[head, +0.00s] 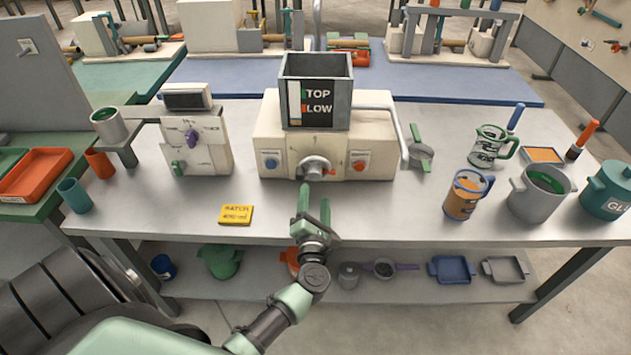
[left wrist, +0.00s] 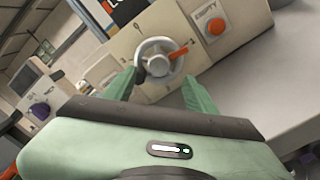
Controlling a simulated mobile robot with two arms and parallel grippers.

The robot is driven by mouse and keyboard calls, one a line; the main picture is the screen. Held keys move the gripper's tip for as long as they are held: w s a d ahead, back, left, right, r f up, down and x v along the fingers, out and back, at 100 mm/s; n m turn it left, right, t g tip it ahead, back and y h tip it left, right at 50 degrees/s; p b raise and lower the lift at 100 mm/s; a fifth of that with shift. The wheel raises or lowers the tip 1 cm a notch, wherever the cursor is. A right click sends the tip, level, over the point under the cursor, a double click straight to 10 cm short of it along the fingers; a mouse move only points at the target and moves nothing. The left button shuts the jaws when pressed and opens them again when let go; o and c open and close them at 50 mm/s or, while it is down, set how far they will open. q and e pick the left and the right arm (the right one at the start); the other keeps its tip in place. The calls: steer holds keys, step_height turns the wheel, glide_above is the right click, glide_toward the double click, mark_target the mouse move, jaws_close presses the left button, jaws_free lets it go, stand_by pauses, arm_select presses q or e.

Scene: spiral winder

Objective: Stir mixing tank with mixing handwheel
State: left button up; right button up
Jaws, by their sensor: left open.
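My left gripper (head: 315,202) has green fingers spread apart, pointing at the wheel from the front. In the left wrist view, the fingers (left wrist: 160,88) appear either side of the wheel's lower part; contact cannot be told.
A blue button (head: 270,162) and an orange button (head: 358,164) flank the wheel. A bent grey lever (head: 392,120) is at the machine's right. A yellow note (head: 236,215) lies front left. Pots and jugs stand right; a dial box (head: 195,145) stands left.

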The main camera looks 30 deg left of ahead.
mark_target(315, 176)
arm_select(q)
steer(key=x, duration=0.7)
steer(key=shift+a+p, duration=0.1)
steer(key=shift+p, duration=0.3)
jaws_close()
